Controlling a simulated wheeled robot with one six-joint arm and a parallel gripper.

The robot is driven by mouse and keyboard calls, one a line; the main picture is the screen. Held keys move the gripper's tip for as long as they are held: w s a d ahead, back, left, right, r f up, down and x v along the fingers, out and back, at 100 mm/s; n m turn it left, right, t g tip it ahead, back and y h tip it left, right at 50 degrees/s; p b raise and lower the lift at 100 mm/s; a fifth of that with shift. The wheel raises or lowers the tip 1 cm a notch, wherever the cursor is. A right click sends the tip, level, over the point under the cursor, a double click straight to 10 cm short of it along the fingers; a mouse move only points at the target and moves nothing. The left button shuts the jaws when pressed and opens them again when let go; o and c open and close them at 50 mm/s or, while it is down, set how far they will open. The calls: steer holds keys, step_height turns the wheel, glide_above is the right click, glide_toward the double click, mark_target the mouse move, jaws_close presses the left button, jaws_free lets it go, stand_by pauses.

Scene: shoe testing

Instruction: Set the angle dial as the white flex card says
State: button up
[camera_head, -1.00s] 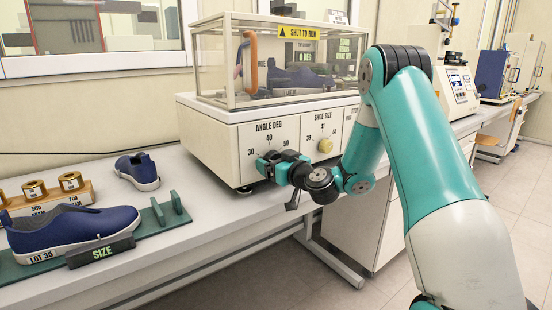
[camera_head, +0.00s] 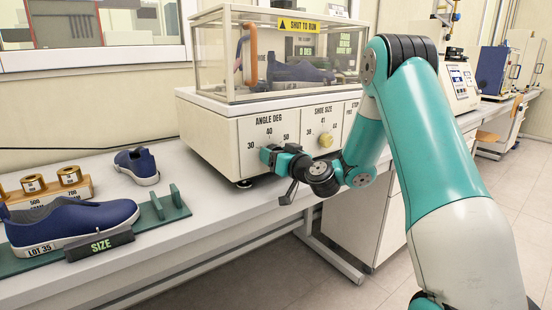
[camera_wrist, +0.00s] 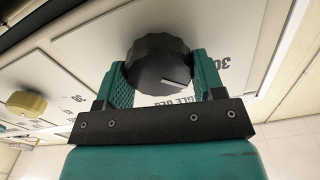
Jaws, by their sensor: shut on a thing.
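My gripper (camera_head: 268,155) is at the left of the machine's front panel, under the ANGLE DEG scale (camera_head: 268,120). In the wrist view, its teal fingers are shut on the black angle dial (camera_wrist: 158,62), one on each side. A pale pointer line shows on the dial's face, on the side toward the right finger and a printed 30. I cannot tell its exact setting. The gripper hides the dial in the head view. A white card (camera_head: 337,11) stands on top of the machine; its text is too small to read, and I cannot tell whether it is the flex card.
A yellowish shoe size knob (camera_head: 326,140) is right of the dial. A clear cover (camera_head: 225,62) with a shoe inside tops the machine. On the bench's left are a blue LOT 35 shoe (camera_head: 70,222), another shoe (camera_head: 137,166) and brass weights (camera_head: 70,175).

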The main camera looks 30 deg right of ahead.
steer(key=m+b, duration=0.1)
steer(key=m, duration=0.3)
steer(key=shift+m, duration=0.3)
steer(key=shift+d+f+m, duration=0.1)
steer(key=shift+m, duration=2.2)
steer(key=o, duration=0.9)
